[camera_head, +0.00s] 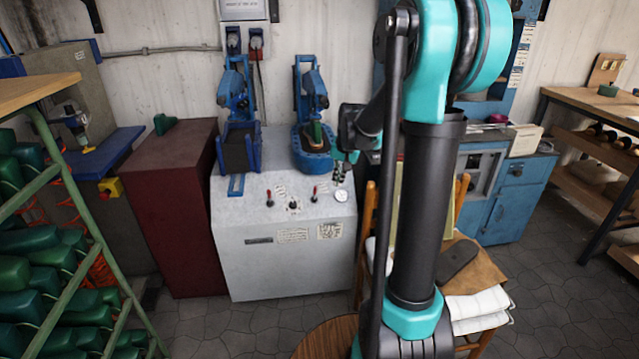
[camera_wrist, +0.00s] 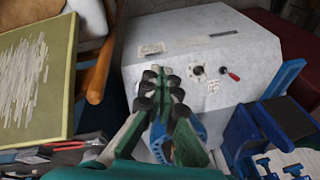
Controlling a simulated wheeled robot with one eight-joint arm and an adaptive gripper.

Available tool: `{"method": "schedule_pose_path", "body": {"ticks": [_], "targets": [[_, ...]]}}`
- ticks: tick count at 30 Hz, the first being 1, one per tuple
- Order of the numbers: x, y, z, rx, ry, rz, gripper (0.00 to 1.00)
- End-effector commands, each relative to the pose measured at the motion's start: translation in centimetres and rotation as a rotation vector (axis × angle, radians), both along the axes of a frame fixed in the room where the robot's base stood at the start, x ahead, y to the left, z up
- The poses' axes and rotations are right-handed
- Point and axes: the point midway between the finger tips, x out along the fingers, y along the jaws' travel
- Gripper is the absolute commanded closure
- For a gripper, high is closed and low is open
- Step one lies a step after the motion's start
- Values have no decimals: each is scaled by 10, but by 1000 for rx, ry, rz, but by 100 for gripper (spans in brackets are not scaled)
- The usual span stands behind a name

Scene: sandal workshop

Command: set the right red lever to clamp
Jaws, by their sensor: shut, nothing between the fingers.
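The right red lever (camera_head: 314,192) stands on the sloped top of the grey-white console (camera_head: 285,262), its red handle pointing up in the head view. My gripper (camera_head: 338,178) is shut and empty just right of it, above the round gauge (camera_head: 341,196). I see no contact between gripper and lever. In the wrist view the shut gripper (camera_wrist: 160,85) hangs over the console (camera_wrist: 165,25), and the right lever is hidden, probably behind the fingers. The left red lever (camera_head: 270,197) also shows in the wrist view (camera_wrist: 231,73). A black knob (camera_head: 293,204) sits between the levers.
Two blue presses (camera_head: 237,105) (camera_head: 311,105) stand behind the levers; the right one holds a green piece. A dark red cabinet (camera_head: 175,215) is left of the console. A wooden chair (camera_head: 462,190) with a panel (camera_wrist: 35,110) stands close on the right.

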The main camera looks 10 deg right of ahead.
Motion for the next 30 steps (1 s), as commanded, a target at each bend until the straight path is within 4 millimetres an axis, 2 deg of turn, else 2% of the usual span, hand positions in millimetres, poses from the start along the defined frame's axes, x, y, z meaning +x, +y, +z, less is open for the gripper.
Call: {"method": "schedule_pose_path", "body": {"ticks": [1,6,18,24,30], "targets": [[20,-1,1,11,7,-19,100],[76,-4,-2,50,32,-92,100],[193,-12,-27,134,95,-258,100],[229,-16,-42,163,118,-316,100],[242,-17,-49,174,129,-341,100]]}}
